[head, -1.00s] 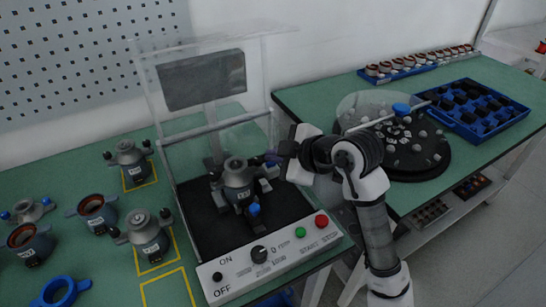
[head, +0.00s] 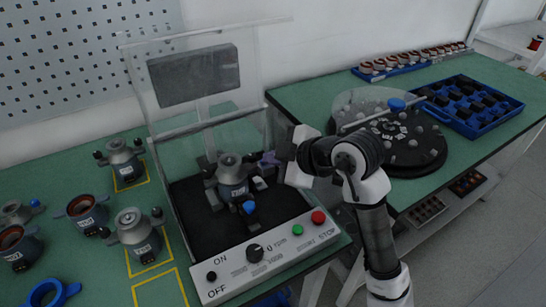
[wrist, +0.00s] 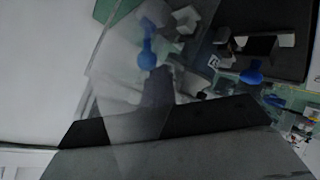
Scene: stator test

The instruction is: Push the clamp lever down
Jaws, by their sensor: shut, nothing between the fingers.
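The tester (head: 262,262) has a white front panel and a dark bed. A grey stator (head: 232,176) sits upright on the bed among several grey clamp blocks. A blue-tipped lever (head: 249,208) stands in front of the stator. My gripper is shut and empty, at the right side of the tester, partly hidden by my wrist. Contact with a lever cannot be told. The wrist view shows a blue knob (wrist: 251,75) and another (wrist: 148,60), blurred behind clear plastic.
The clear cover (head: 215,90) with a dark plate stands raised over the tester. Several stators (head: 140,232) stand on the green table at left. A round black turntable (head: 418,158) and a blue tray (head: 470,108) lie at right.

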